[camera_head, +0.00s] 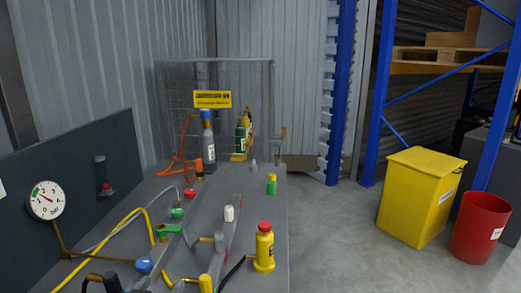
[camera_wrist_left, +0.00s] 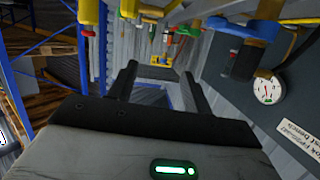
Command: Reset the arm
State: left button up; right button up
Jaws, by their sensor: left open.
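My left gripper (camera_wrist_left: 158,75) shows in the left wrist view with its two dark fingers apart and nothing visible between them. That view is turned over, with the bench fittings hanging from the top. I cannot make out the left gripper clearly in the head view. My right gripper is in neither view. The grey bench (camera_head: 268,205) in the head view carries valves, hoses and small bottles. A yellow bottle with a red cap (camera_head: 264,248) stands upright near its right edge.
A dark panel with a round gauge (camera_head: 45,200) stands left of the bench; the gauge also shows in the wrist view (camera_wrist_left: 267,88). A yellow bin (camera_head: 412,205) and a red bucket (camera_head: 479,228) stand right, near blue racking (camera_head: 378,95). Floor between bench and bin is clear.

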pick_arm(q)
jog(key=s+f+g, duration=0.2)
jog(key=s+f, duration=0.1)
jog(key=s+a+f+g, duration=0.1)
jog(key=s+f+g, duration=0.1)
jog(key=s+f, duration=0.1)
jog(key=s+a+f+g, duration=0.1)
jog(key=s+f+g, duration=0.1)
jog(key=s+f, duration=0.1)
jog(key=shift+s+a+f+y, duration=0.15)
jog(key=shift+s+f+y, duration=0.15)
jog(key=s+f+m+g, duration=0.1)
jog(key=s+f+g, duration=0.4)
jog(key=s, duration=0.6)
jog(key=w+d+f+t+h, duration=0.3)
jog(key=w+d+f+t, duration=0.2)
jog(key=f+t, duration=0.1)
jog(key=shift+w+d+f+m, duration=0.25)
jog(key=shift+w+d+m, duration=0.1)
jog(key=shift+m, duration=0.05)
dwell(0.5)
